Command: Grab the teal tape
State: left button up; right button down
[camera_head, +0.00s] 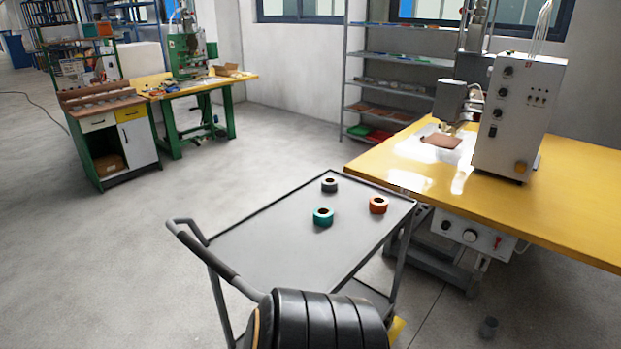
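The teal tape (323,217) is a small roll lying flat on the grey top of a cart (270,257), near the middle of its far half. An orange tape roll (378,205) lies to its right, and a dark grey tape roll (329,185) lies behind it. The three rolls stand apart from each other. Neither of my grippers shows in the head view.
The cart has a raised rim and a dark handle (215,257) on its left. A yellow table (560,203) with a welding machine (517,117) stands close to its right. Shelves (395,85) stand behind. Open floor lies left of the cart.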

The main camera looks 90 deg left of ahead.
aim_at(323, 216)
jog(key=i+j+u, duration=0.1)
jog(key=i+u, duration=0.15)
jog(key=u, duration=0.2)
jog(key=i+u, duration=0.25)
jog(key=u, duration=0.2)
jog(key=i+u, duration=0.25)
jog(key=u, duration=0.2)
jog(key=i+l+u, duration=0.15)
jog(key=u, duration=0.3)
jog(key=i+l+u, duration=0.25)
jog(key=u, duration=0.2)
